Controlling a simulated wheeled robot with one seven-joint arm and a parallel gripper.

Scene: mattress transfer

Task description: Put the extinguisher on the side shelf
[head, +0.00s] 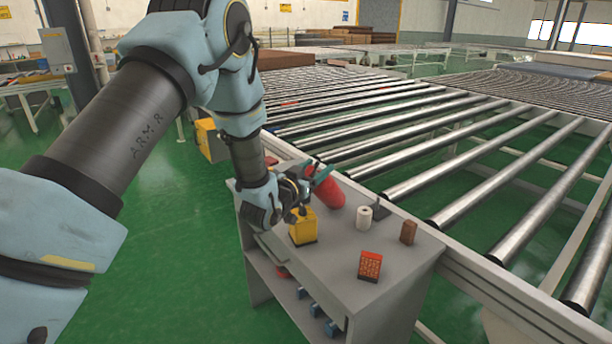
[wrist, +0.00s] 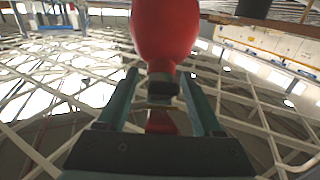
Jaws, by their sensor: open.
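The red extinguisher (head: 330,192) is at the far left part of the grey shelf unit's top (head: 325,262); it looks tilted in the head view. My gripper (head: 317,176) is open at the extinguisher's upper end. In the wrist view, the open fingers of my gripper (wrist: 160,76) stand on either side of the extinguisher's narrow neck, with its red body (wrist: 165,35) beyond. Gaps show between the fingers and the neck. I cannot tell whether the extinguisher's base touches the top.
A yellow box (head: 303,228), a white roll (head: 364,218), a brown block (head: 408,232) and a red perforated block (head: 370,266) stand on the same top. Blue-grey items (head: 315,310) sit on the lower shelf. A roller conveyor (head: 440,180) runs along the right. Green floor is clear at left.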

